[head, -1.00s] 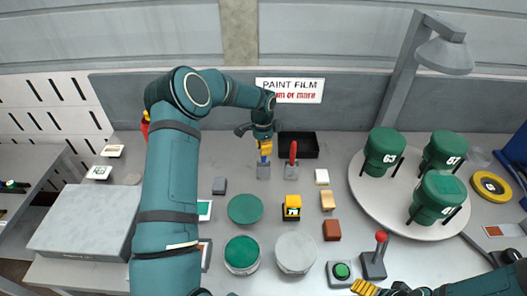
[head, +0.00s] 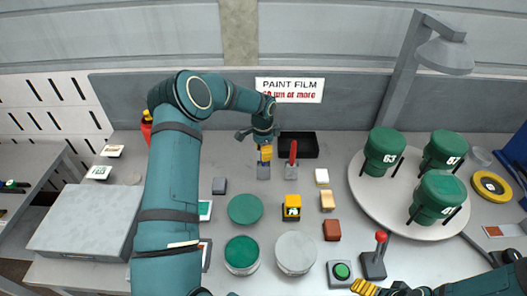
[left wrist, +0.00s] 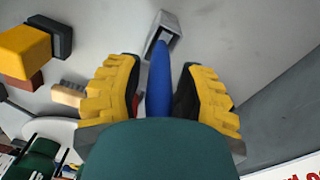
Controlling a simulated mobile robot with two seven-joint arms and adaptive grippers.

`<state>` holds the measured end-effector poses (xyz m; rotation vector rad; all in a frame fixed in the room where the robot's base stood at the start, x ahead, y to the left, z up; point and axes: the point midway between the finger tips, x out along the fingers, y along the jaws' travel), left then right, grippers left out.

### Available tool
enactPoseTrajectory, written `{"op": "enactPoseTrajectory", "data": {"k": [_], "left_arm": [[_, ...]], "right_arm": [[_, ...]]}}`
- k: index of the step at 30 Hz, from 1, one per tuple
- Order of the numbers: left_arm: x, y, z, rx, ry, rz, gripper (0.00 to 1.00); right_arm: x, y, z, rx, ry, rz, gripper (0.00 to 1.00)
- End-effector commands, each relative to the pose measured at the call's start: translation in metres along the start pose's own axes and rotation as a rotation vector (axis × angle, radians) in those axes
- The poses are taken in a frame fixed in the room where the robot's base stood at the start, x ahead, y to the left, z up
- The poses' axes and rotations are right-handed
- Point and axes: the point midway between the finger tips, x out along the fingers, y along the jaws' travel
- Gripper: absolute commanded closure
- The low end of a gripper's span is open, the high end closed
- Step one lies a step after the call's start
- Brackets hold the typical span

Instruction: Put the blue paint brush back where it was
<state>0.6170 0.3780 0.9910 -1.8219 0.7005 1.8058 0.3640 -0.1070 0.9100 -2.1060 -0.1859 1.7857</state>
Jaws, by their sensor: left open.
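The blue paint brush (left wrist: 158,85) stands with its far end in the mouth of a small grey square holder (left wrist: 166,32) in the left wrist view. In the head view that holder (head: 263,172) stands in front of the paint film sign, and the brush is mostly hidden by the fingers. My left gripper (head: 265,153) is open, with its yellow fingers on either side of the blue handle and gaps showing beside it. My right gripper (head: 363,288) shows only partly at the bottom edge; its opening is unclear.
A red brush (head: 293,151) stands in a second holder (head: 291,172) just to the right. A black tray (head: 299,144) lies behind it. A yellow counter block (head: 292,206), green lid (head: 245,209) and cans stand nearer. A round platter (head: 366,204) carries green containers.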

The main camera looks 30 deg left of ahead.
Motion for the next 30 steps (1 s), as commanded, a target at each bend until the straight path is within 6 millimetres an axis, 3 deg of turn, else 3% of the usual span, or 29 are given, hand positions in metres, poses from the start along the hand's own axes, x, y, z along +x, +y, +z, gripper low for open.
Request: {"op": "enactPoseTrajectory", "data": {"k": [12,18,30], "left_arm": [[-0.079,-0.001,0.000,-0.001,0.001,-0.004,0.62],[-0.108,-0.001,0.000,0.000,0.001,-0.003,0.62],[-0.121,0.000,0.000,0.000,0.000,0.000,0.62]], "right_arm": [[0.002,0.001,0.000,0.000,0.000,0.000,0.14],[0.002,0.001,0.001,0.000,0.000,0.000,0.14],[0.002,0.001,0.000,0.000,0.000,0.000,0.14]]}}
